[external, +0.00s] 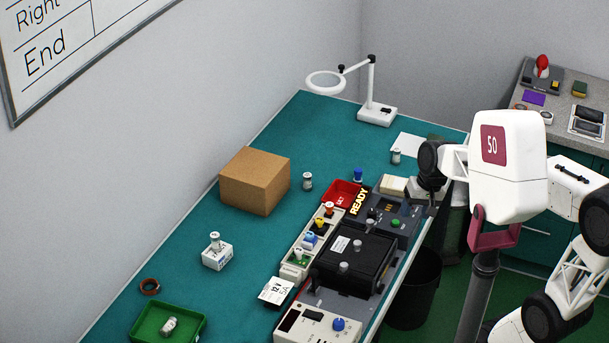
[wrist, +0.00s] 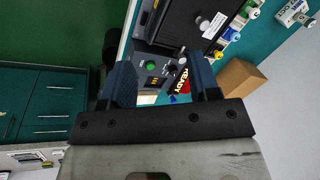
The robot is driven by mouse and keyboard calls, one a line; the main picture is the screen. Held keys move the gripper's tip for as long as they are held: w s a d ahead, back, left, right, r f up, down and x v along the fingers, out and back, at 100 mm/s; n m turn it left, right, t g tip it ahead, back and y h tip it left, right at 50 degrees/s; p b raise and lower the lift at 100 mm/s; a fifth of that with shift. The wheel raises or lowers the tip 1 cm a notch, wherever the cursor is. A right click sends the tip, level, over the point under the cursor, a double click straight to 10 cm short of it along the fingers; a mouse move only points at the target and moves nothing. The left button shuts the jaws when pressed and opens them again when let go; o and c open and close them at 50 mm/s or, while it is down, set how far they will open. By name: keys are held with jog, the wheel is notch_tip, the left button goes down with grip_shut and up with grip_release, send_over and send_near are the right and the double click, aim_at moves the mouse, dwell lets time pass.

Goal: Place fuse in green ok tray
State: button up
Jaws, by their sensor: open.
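The green tray (external: 190,338) lies at the bottom left of the external view, with a small silver-and-white cylinder (external: 169,326), fuse-like, lying in it. Similar upright cylinders stand on the mat: one right of the cardboard box (external: 307,181), one near the white paper (external: 396,156), and one on a small white box (external: 214,241). I cannot tell which one the task means. My gripper (wrist: 162,82) is open and empty in the wrist view, above the table's right edge near the console. In the external view its fingers are not clear.
A cardboard box (external: 254,181), a red tray (external: 336,190), a black tester (external: 354,262) with a READY sign (external: 359,201), and a magnifier lamp (external: 376,113) stand on the teal mat (external: 185,275). A brown ring (external: 150,287) lies by the green tray. The mat's left side is mostly clear.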

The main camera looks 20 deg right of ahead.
jog(key=s+d+n+t+h, duration=0.1)
jog(key=s+d+h, duration=0.2)
jog(key=s+d, duration=0.4)
jog(key=shift+s+d+f+n+t, duration=0.2)
jog(key=shift+s+d+n+t, duration=0.15)
jog(key=shift+d, duration=0.9)
